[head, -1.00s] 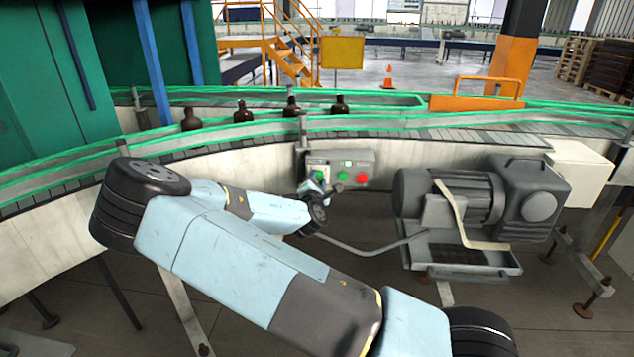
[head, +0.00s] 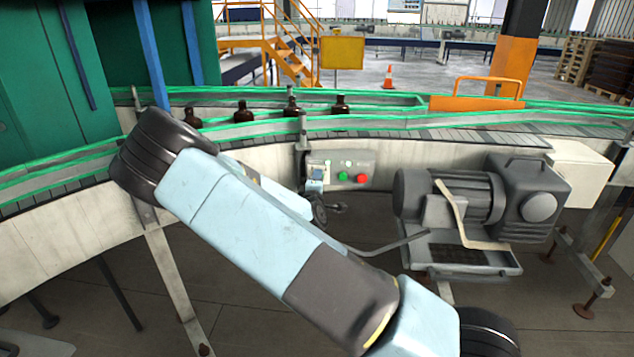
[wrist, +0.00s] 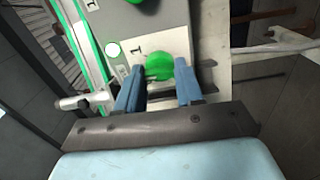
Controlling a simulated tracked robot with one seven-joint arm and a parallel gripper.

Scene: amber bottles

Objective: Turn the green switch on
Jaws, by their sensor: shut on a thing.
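The green switch (wrist: 160,67) is a round green knob on a grey control box. In the wrist view it sits between the blue fingers of my gripper (wrist: 160,83), which is shut on it. A printed "1" and a small white lamp show beside it. In the head view my gripper (head: 317,180) is at the left end of the control box (head: 350,170) and hides the switch. The knob's exact turn position is hard to tell.
The box also carries a green button (head: 343,176) and a red button (head: 362,178). A grey motor (head: 470,200) stands to the right. Brown bottles (head: 243,112) stand on the conveyor (head: 450,132) behind. An orange rail (head: 475,100) is at the back.

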